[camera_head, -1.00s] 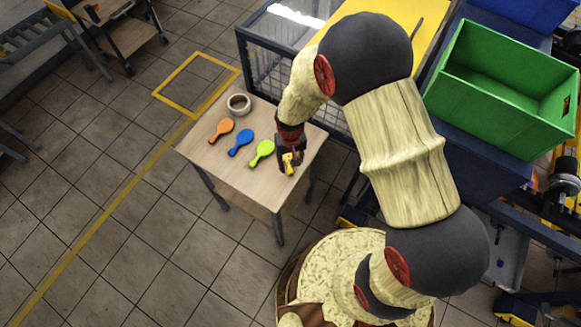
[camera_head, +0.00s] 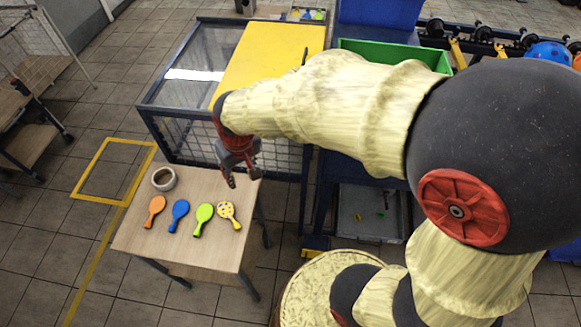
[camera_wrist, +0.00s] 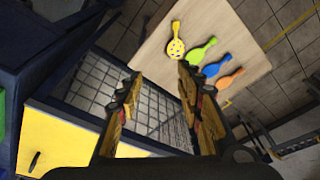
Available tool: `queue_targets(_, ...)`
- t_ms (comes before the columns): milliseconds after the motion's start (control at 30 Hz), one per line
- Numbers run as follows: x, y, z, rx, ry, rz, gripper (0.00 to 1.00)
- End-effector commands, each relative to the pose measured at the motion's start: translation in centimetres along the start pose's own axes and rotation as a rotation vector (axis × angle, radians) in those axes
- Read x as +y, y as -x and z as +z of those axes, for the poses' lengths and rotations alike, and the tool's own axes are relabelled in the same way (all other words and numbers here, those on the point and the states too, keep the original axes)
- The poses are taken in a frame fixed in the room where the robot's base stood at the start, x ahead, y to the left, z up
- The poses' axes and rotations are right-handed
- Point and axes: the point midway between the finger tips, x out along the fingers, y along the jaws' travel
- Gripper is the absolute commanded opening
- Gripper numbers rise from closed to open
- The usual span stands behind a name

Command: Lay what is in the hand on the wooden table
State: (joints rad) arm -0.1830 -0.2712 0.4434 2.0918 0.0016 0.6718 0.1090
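The wooden table (camera_head: 165,243) bears a row of flat balloons: an orange one (camera_head: 154,211), a blue one (camera_head: 179,213), a green one (camera_head: 203,217) and a yellow one with dark dots (camera_head: 229,213). The yellow balloon lies at the right end of the row, flat and apart from the green one. My gripper (camera_head: 243,178) is above the table's back right corner, clear of the balloons. In the wrist view my gripper (camera_wrist: 160,82) has its fingers spread with nothing between them. The yellow balloon (camera_wrist: 176,42) lies on the table beyond the fingers there.
A small round bowl (camera_head: 164,178) stands at the table's back left. Behind the table is a mesh-sided cage with a yellow top (camera_head: 268,60). A green crate (camera_head: 395,52) is partly hidden by my arm. The table's front part is bare.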

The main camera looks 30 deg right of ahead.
Motion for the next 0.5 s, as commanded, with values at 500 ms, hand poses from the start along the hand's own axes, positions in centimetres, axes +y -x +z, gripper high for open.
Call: queue_targets(500,6.0,17.6,10.9,0.275,-0.062,0.044,0.37)
